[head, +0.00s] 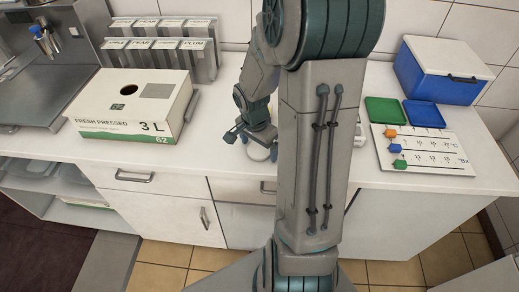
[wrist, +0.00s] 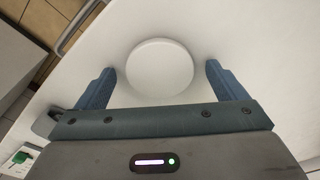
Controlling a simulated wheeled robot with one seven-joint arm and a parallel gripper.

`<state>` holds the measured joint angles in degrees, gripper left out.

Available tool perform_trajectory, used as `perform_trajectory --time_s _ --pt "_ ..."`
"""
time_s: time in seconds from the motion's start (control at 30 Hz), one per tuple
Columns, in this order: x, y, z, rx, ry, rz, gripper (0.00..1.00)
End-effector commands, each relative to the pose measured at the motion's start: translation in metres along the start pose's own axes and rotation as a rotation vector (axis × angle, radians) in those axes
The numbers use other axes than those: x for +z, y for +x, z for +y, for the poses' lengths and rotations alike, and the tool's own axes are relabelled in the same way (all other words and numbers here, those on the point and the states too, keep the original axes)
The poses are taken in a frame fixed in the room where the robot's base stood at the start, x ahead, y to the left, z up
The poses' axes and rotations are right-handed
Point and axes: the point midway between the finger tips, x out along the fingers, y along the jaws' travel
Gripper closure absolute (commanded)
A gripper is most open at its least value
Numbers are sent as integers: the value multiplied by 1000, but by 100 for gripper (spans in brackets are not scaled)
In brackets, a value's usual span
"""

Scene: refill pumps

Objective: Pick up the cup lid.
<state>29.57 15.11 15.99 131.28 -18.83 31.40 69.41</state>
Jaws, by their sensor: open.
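The cup lid (wrist: 160,67) is a round white disc on the white counter in the wrist view. It lies between and slightly ahead of the two blue-grey fingers of my gripper (wrist: 158,85), with a gap to each finger. My gripper is open and empty. In the head view my gripper (head: 251,133) is low over the counter near its front edge. A small part of the white lid (head: 259,152) shows just below it there; my arm hides part of the counter beside it.
A juice box (head: 125,115) marked 3 L stands to the left, with a rack of fruit labels (head: 165,40) behind. On the right are a blue box with a white lid (head: 440,75), green and blue trays, and a marked board (head: 425,160). The counter's front edge is close to the lid.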

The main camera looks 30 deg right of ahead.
Motion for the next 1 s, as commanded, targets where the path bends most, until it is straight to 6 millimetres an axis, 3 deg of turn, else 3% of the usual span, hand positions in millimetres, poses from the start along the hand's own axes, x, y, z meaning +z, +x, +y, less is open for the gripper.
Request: perform_trajectory --time_s 0.03,0.2,0.67,0.9,1.0 --pt "0 0 0 0 0 0 14" --pt "0 0 0 0 0 0 56" --pt "-2 -8 0 -1 0 2 56" --pt "-6 -43 -1 -5 2 5 56" --pt "-17 -54 22 -2 8 4 56"
